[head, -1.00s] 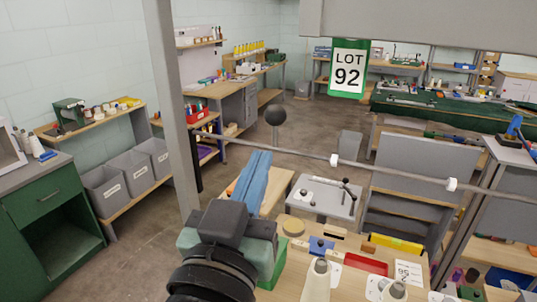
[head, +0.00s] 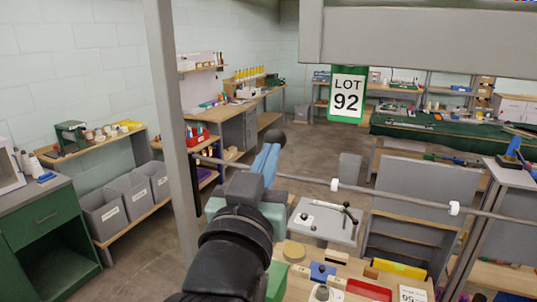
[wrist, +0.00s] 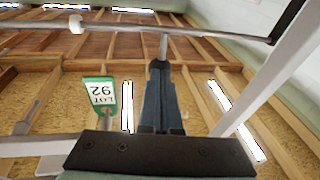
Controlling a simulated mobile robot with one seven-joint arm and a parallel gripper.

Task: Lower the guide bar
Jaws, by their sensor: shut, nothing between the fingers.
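The guide bar (head: 400,198) is a thin grey rod with white collars. It runs across the head view from the left post to the right, and along the top of the wrist view (wrist: 190,28). A dark ball knob (head: 275,136) sits on a short stem (wrist: 163,46) joined to the bar. My gripper (head: 270,150) has blue fingers, shut and empty, with their tips close against the knob. In the wrist view my fingers (wrist: 160,85) point at the knob and stem. The fingers hide part of the knob; I cannot tell whether they touch it.
A grey post (head: 172,120) stands left of my arm, and a wide grey beam (head: 420,35) crosses the top right. A LOT 92 sign (head: 347,98) hangs from the beam. A workbench with a red tray (head: 368,289) lies below, right of my arm.

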